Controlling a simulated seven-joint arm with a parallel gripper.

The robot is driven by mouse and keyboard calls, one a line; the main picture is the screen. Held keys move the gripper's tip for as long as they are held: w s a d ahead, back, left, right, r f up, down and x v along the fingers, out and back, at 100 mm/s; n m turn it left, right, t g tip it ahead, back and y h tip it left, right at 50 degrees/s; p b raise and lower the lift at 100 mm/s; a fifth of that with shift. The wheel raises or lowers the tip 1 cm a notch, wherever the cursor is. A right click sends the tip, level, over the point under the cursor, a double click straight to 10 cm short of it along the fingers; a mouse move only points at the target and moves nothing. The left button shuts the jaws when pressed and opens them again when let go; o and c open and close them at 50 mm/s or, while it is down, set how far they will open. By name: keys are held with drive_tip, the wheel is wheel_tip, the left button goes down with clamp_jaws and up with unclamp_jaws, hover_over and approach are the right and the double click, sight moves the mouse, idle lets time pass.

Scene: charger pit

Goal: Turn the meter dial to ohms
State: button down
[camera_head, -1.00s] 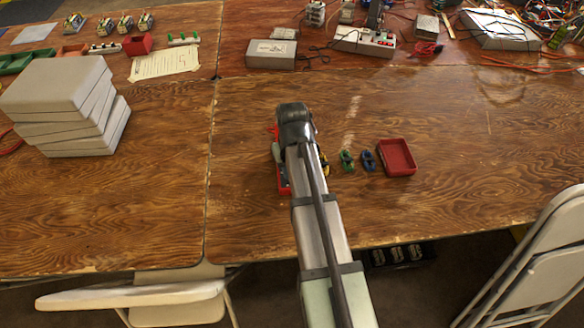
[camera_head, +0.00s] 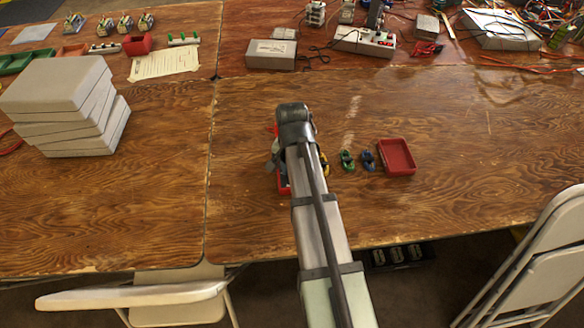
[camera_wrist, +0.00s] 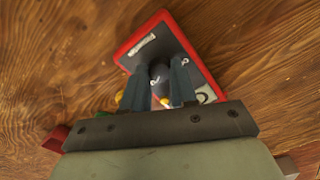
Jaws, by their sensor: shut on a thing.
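The meter is a red-rimmed box with a dark face (camera_wrist: 195,62), lying on the wooden table and tilted in the wrist view. In the head view only its red edge (camera_head: 284,187) shows beside my arm. The dial (camera_wrist: 158,71) is a dark round knob on the meter's face. My gripper (camera_wrist: 160,70) is over the face with one finger on each side of the dial, shut on it. A pale label (camera_wrist: 141,45) and small white marks show on the face. I cannot read which mark the dial points to. My arm hides most of the meter in the head view.
A stack of grey boxes (camera_head: 60,85) stands at the left. Grey devices and cables line the back. The table's front middle is clear.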

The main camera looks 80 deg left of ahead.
idle(0.4)
drive_tip(key=c, duration=0.9)
unclamp_jaws()
wheel_tip(320, 180, up, 14)
drive_tip(key=shift+f, duration=0.1)
idle(0.5)
